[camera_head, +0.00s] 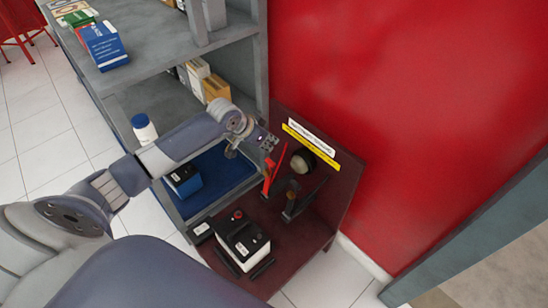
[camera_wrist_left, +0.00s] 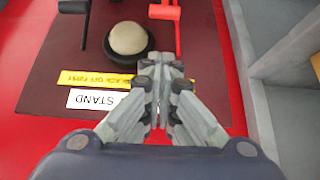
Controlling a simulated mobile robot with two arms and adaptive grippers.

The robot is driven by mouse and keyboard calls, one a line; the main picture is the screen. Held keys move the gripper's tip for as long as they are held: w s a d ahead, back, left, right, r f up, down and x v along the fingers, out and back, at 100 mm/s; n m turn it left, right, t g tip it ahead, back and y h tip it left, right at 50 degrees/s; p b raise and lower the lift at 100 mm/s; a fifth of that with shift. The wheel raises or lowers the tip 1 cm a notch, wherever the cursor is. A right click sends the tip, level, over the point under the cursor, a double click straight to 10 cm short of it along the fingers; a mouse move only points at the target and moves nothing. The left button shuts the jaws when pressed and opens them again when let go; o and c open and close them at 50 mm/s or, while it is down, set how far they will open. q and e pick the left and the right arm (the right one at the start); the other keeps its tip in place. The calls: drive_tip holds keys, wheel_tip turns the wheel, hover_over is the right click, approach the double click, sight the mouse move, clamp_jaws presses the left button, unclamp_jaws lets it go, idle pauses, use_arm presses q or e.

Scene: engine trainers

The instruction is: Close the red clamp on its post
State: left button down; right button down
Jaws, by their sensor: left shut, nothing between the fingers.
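The red clamp (camera_head: 272,172) stands at the left side of the dark red stand, against its back panel. In the left wrist view its red upper part (camera_wrist_left: 177,32) shows at the top, beyond my fingertips; its lower end is cut off. I cannot tell how its jaws sit on a post. My left gripper (camera_head: 266,143) is shut and empty, just above and left of the clamp, apart from it as far as I can see. The left wrist view shows its fingers (camera_wrist_left: 160,88) together in front of the panel. My right gripper is out of view.
The stand (camera_head: 318,232) carries a black-and-white battery (camera_head: 243,240), a dark clamp (camera_head: 303,198) and a round beige knob (camera_head: 303,160). Left are a blue tray (camera_head: 232,178) with a battery (camera_head: 183,180), a white bottle (camera_head: 144,130) and grey shelving (camera_head: 165,45). A red wall (camera_head: 420,110) rises behind.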

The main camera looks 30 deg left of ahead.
use_arm(q)
drive_tip(key=shift+w+a+r, duration=0.1)
drive_tip(key=shift+w+r, duration=0.05)
drive_tip(key=shift+r, duration=0.4)
drive_tip(key=shift+w+a+r, duration=0.1)
drive_tip(key=shift+r, duration=0.4)
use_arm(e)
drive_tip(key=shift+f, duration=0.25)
